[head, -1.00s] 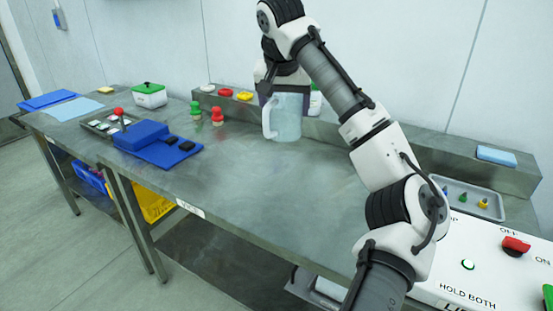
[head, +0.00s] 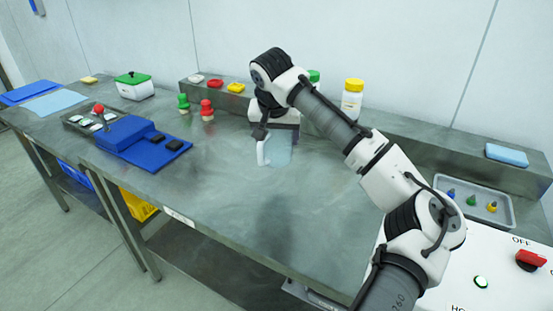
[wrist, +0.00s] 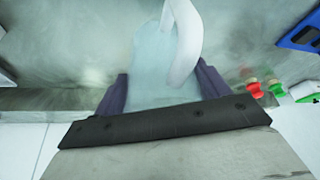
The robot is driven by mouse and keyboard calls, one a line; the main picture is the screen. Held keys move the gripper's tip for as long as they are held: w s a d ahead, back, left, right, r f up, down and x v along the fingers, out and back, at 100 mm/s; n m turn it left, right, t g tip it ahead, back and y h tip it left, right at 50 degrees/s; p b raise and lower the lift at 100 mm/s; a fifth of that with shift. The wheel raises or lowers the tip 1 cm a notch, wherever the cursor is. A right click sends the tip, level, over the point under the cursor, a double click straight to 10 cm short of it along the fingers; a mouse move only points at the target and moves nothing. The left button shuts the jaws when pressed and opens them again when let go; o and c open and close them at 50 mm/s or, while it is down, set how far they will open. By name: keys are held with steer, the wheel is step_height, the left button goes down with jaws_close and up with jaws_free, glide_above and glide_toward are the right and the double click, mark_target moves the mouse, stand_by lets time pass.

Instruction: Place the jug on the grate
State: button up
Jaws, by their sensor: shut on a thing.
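The jug (head: 280,150) is pale blue and see-through with a white handle (head: 262,152) on its left side. It is over the middle of the steel table and looks roughly upright. My gripper (head: 276,122) is shut on its upper part from above. In the wrist view, the jug (wrist: 150,65) sits between the two dark fingers of my gripper (wrist: 160,92), with its handle curving up to the right. A dark patch on the table in front suggests the jug is raised, but the gap is not clear.
A blue device (head: 125,133), a green stamp (head: 183,103) and a red stamp (head: 206,110) stand left of the jug. A yellow-lidded bottle (head: 352,100) is behind my arm. A grey tray (head: 475,203) and a white control panel (head: 450,275) are right. The table's front middle is clear.

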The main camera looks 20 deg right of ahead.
mark_target(277, 162)
step_height(277, 162, down, 8)
steer(key=shift+f+p, duration=0.1)
steer(key=shift+p, duration=0.4)
steer(key=o, duration=1)
